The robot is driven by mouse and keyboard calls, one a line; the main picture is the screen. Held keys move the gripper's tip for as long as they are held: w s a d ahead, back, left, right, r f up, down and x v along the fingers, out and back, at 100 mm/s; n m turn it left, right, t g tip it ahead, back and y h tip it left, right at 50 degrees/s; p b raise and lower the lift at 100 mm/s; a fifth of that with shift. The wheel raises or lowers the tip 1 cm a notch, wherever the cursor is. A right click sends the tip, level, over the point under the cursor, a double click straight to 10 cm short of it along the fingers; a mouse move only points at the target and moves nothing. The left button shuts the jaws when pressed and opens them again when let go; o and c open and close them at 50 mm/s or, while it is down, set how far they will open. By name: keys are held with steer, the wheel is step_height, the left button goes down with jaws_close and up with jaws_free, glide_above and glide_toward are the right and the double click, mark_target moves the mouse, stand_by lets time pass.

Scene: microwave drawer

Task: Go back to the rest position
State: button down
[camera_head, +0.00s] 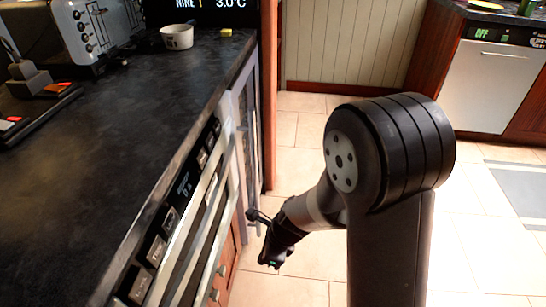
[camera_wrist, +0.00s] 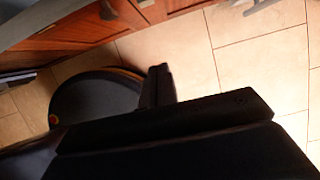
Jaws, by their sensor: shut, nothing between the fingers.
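My gripper (camera_head: 256,218) is black and hangs in front of the counter's lower front in the head view, close to the oven door handle (camera_head: 208,232). I cannot tell whether it touches the handle. In the wrist view my gripper's fingers (camera_wrist: 160,72) are dark and together, with nothing between them. They are over the tiled floor, near wooden cabinet fronts (camera_wrist: 75,38) along the top left.
A dark counter (camera_head: 120,130) runs along the left, with a toaster (camera_head: 92,32), a white bowl (camera_head: 177,37) and a yellow block (camera_head: 226,32). Tiled floor (camera_head: 305,262) is open to the right. A dishwasher (camera_head: 490,85) and a grey mat (camera_head: 525,190) are farther off.

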steer(key=a+f+b, duration=0.5)
steer(key=a+f, duration=0.2)
steer(key=f, duration=0.2)
steer(key=shift+w+f+n+b, duration=0.15)
steer(key=shift+w+n+b, duration=0.15)
steer(key=shift+w+b, duration=0.1)
steer(key=shift+s+a, duration=0.1)
steer(key=shift+a, duration=0.05)
stand_by(0.3)
